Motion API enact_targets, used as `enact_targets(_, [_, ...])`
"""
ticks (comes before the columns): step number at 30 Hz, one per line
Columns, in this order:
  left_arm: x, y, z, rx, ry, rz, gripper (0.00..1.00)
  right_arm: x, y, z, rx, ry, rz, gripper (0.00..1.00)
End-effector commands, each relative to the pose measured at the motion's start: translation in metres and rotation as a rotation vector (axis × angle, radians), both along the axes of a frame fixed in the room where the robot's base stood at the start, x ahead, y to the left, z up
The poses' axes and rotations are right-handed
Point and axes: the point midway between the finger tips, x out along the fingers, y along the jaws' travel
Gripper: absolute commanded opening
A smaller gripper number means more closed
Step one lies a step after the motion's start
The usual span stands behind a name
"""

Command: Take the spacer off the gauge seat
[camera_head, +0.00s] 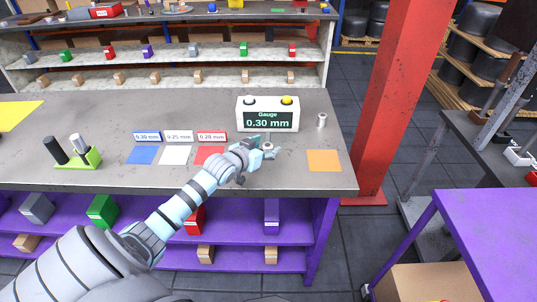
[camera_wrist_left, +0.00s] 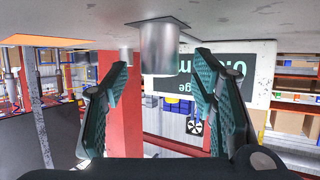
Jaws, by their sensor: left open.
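The gauge (camera_head: 268,115) stands on the bench and its display reads 0.30 mm. In front of it a small round metal top with a dark centre (camera_head: 268,146) shows beside my left gripper (camera_head: 265,150); the spacer is too small to tell apart from the seat there. The left wrist view is upside down. It shows a metal cylinder on a square plate, seemingly the gauge seat (camera_wrist_left: 160,50), ahead of and between the two open fingers of my left gripper (camera_wrist_left: 163,85). The fingers hold nothing. My right gripper is not in view.
Blue (camera_head: 141,155), white (camera_head: 174,155), red (camera_head: 207,155) and orange (camera_head: 323,160) squares lie on the grey bench (camera_head: 240,180). Labelled signs stand behind the first three. A small metal cylinder (camera_head: 321,120) stands right of the gauge. A green holder (camera_head: 78,160) is at left.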

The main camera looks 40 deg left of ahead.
Motion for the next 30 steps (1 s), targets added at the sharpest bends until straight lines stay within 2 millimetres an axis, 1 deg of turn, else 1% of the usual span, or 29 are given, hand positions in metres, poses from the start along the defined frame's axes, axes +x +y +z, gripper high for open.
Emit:
enact_targets(1, [0.009, 0.001, -0.007, -0.004, -0.003, 0.003, 0.52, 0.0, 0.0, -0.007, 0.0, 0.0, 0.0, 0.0])
enact_targets(3, [0.017, 0.002, -0.01, -0.002, -0.001, 0.002, 0.52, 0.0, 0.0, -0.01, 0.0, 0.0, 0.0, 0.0])
enact_targets(5, [0.02, 0.002, -0.01, -0.001, 0.0, 0.0, 0.52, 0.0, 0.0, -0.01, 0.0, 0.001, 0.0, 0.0])
enact_targets(10, [0.02, 0.002, -0.009, 0.001, 0.001, 0.0, 0.52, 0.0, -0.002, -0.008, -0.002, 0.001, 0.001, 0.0])
enact_targets(18, [0.019, 0.002, -0.009, 0.001, 0.001, 0.0, 0.09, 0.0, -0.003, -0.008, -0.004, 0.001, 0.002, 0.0])
enact_targets(20, [0.019, 0.002, -0.009, 0.001, 0.001, 0.0, 0.0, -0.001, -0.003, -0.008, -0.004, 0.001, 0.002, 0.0])
enact_targets(30, [0.02, 0.002, -0.006, 0.001, 0.0, 0.0, 0.0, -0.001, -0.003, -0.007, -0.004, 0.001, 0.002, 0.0])
